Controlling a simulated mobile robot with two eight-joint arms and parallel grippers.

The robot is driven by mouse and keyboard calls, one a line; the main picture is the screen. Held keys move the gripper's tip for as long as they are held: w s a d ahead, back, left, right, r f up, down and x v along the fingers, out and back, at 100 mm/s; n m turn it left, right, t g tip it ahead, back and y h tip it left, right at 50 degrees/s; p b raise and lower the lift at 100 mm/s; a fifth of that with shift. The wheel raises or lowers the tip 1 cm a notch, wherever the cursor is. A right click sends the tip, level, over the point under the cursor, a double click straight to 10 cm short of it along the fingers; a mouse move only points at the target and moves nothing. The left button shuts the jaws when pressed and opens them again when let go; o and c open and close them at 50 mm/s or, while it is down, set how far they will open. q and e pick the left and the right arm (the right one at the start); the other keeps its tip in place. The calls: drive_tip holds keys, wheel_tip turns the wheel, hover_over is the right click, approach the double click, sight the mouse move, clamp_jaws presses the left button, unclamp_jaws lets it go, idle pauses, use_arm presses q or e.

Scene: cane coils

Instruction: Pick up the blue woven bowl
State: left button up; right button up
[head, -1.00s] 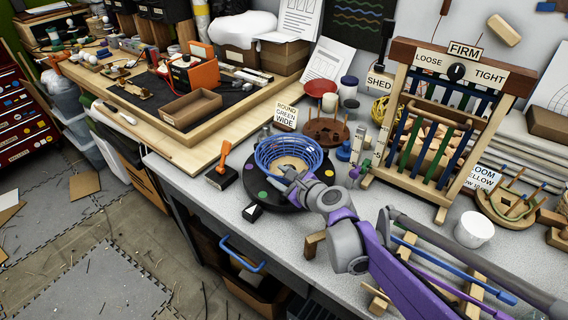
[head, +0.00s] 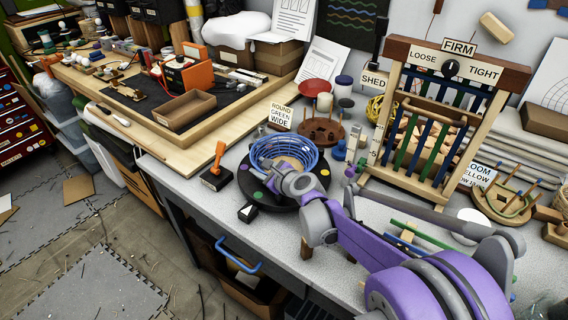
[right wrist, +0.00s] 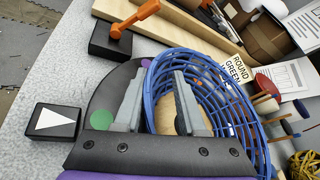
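The blue woven bowl (head: 308,157) sits on a dark round turntable (head: 256,193) on the grey bench; it has open blue strands and a tan base. My right gripper (head: 274,174) is at its near side, partly hiding the near wall. In the right wrist view the bowl (right wrist: 222,88) fills the middle and right. The right gripper's fingers (right wrist: 158,80) are apart, with the bowl's near wall seen between them. One finger appears outside the wall and the other over the inside. I cannot tell whether either touches. My left gripper is out of view.
A black block with an orange lever (head: 216,176) stands left of the turntable, and a black block with a white triangle (head: 248,212) in front. A brown peg disc (head: 322,132) and a "ROUND GREEN WIDE" card (head: 281,117) stand behind. A wooden rod frame (head: 425,140) is at right.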

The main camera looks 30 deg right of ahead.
clamp_jaws()
idle(1.2)
